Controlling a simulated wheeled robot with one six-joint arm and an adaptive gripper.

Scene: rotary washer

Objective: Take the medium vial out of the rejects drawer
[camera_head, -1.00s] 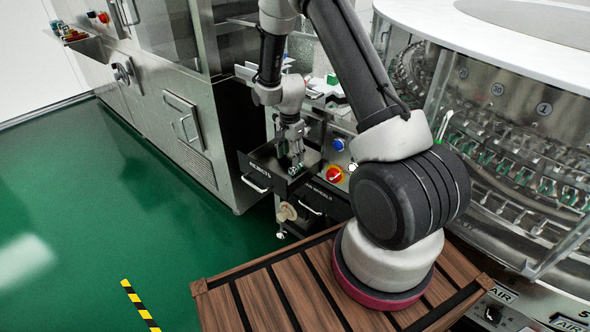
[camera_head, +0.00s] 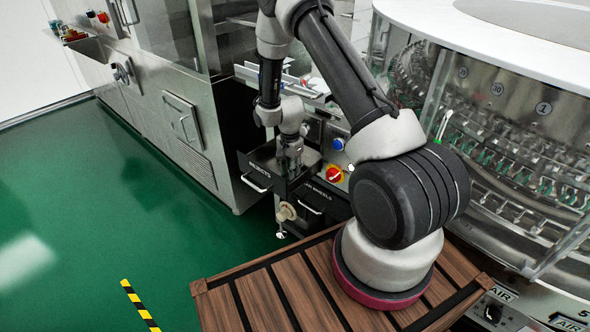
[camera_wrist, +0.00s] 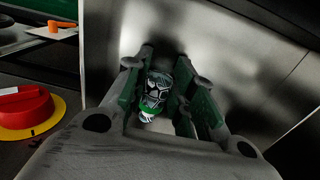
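The rejects drawer (camera_head: 262,175), a dark pulled-out drawer with a handle, is open below the control panel. Its bare metal inside wall (camera_wrist: 225,55) fills much of the wrist view. My gripper (camera_head: 290,172) points down into the drawer. In the wrist view my gripper (camera_wrist: 160,88) has its two green-padded fingers apart, one on each side of a clear glass vial (camera_wrist: 156,96) with green showing at its lower part. A gap shows on the right side of the vial; contact on the left is unclear. The vial is hidden in the head view.
A red knob on a yellow disc (camera_head: 334,174) sits on the panel right of the drawer, and it shows close by in the wrist view (camera_wrist: 22,108). A second drawer handle (camera_head: 312,205) is below. The round washer (camera_head: 500,130) stands at the right. Green floor (camera_head: 130,200) is clear at left.

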